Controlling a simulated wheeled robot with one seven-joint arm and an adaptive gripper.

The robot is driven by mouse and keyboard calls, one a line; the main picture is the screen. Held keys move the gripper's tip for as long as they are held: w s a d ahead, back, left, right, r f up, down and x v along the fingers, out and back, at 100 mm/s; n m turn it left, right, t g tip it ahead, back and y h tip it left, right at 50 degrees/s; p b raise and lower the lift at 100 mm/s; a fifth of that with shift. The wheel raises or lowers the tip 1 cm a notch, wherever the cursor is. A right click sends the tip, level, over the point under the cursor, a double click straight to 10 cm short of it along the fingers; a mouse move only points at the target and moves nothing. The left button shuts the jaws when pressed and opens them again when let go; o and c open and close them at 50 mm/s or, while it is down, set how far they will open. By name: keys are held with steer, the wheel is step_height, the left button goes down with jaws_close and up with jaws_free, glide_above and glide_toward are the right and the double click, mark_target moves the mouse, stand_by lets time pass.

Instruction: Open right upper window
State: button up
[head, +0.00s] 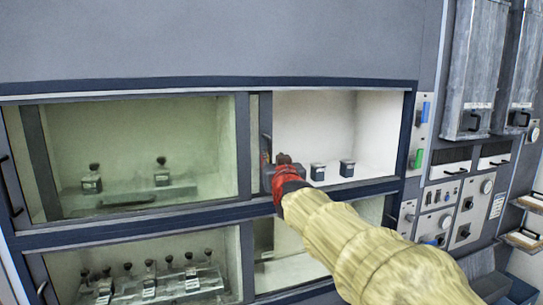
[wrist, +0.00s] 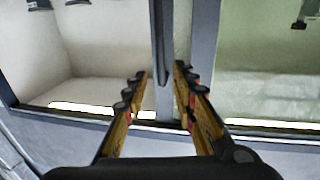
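The right upper window (head: 254,125) shows as a narrow framed strip at the left of its opening, overlapping the left upper window (head: 140,140). The opening to its right looks clear and bright. Its dark upright handle (head: 267,145) shows at this strip, and as a dark bar in the wrist view (wrist: 160,45). My gripper (head: 280,160) is at the handle's lower part. In the wrist view my gripper (wrist: 160,72) has a finger on each side of the bar, with visible gaps; the fingers look apart. Contact with the handle cannot be made out.
Small dark jars (head: 318,171) stand inside the right upper compartment. Stoppered bottles stand behind the left upper pane and in the lower left compartment (head: 190,272). A control panel (head: 440,205) is at the right. My arm covers part of the lower right compartment.

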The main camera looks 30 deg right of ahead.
steer(key=v, duration=0.4)
steer(key=shift+s, duration=0.1)
stand_by(0.4)
steer(key=s+a+f+g+y+b, duration=0.1)
steer(key=s+a+f+g+y, duration=0.15)
steer(key=f, duration=0.65)
steer(key=s+a+f+g+y, duration=0.15)
steer(key=a+f, duration=0.25)
steer(key=f, duration=0.4)
steer(key=s+a+f+n+g+y+b, duration=0.1)
steer(key=s+a+f+g+b, duration=0.1)
steer(key=s+a+f+b, duration=0.3)
steer(key=s+a+f+n+g+y+b, duration=0.1)
steer(key=s+a+f+b, duration=0.4)
steer(key=f, duration=1.3)
steer(key=s+a+f+n+g+y+b, duration=0.1)
steer(key=s+a+f+n+g+b, duration=0.2)
steer(key=s+f+b, duration=0.6)
steer(key=s+a+f, duration=0.2)
steer(key=s+f, duration=0.1)
steer(key=s, duration=0.2)
steer(key=shift+s+a+g+y+b, duration=0.3)
steer(key=shift+a+g+b, duration=0.05)
steer(key=shift+g, duration=0.05)
